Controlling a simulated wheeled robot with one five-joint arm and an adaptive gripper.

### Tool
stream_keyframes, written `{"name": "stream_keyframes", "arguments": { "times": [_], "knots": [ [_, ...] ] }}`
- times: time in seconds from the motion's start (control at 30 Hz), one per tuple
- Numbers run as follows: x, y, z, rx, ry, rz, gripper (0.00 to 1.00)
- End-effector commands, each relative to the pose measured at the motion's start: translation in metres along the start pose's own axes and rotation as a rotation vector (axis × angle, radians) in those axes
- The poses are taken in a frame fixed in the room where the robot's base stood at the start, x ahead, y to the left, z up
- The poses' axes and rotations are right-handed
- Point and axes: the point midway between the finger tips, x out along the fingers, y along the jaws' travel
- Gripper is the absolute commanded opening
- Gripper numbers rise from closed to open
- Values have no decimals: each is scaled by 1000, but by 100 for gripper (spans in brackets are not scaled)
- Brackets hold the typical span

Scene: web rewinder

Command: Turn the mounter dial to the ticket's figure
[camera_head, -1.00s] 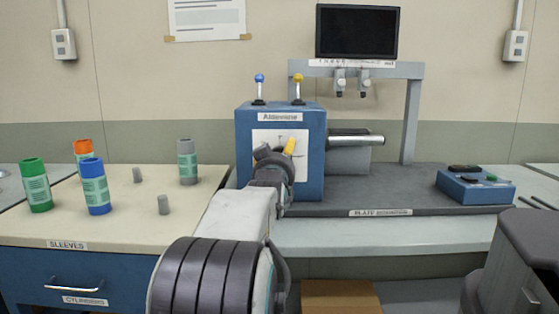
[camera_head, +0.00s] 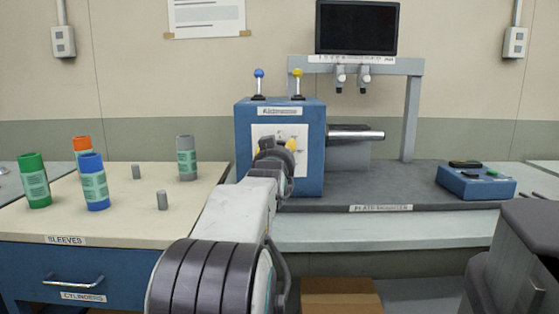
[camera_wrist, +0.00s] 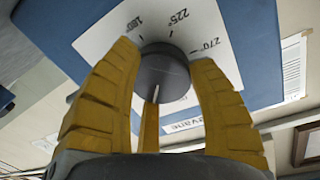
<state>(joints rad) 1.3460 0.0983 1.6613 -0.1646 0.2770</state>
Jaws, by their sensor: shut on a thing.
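The dark grey round dial (camera_wrist: 165,70) sits on a white scale plate (camera_wrist: 110,30) on the front of the blue mounter housing (camera_head: 309,150). My gripper (camera_wrist: 165,60) is shut on the dial, with yellow fingers on both sides of it. The figures 180°, 225° and 270° show along the plate's upper part in the wrist view. A short white mark shows at the dial's lower edge in that view; the figure beside it is hidden by my gripper. In the head view my wrist covers the dial.
Two levers, with a blue knob (camera_head: 259,73) and a yellow knob (camera_head: 297,73), stand on the housing. A metal shaft (camera_head: 356,135) extends right. A blue control box (camera_head: 475,184) stands at right. Colored cylinders, including a green one (camera_head: 34,181), stand on the left table (camera_head: 125,220).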

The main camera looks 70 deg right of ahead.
Motion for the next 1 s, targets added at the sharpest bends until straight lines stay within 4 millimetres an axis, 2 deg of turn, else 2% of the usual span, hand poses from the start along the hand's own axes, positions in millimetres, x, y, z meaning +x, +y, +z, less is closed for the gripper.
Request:
{"name": "stream_keyframes", "arguments": {
  "times": [0.4,0.43,0.7,1.0],
  "knots": [
    [0,-3,-4,37,6,-5,21],
    [0,-3,-4,37,6,-5,57],
    [0,-2,-2,36,2,-2,81],
    [-2,-1,-2,36,0,-1,82]
  ]
}}
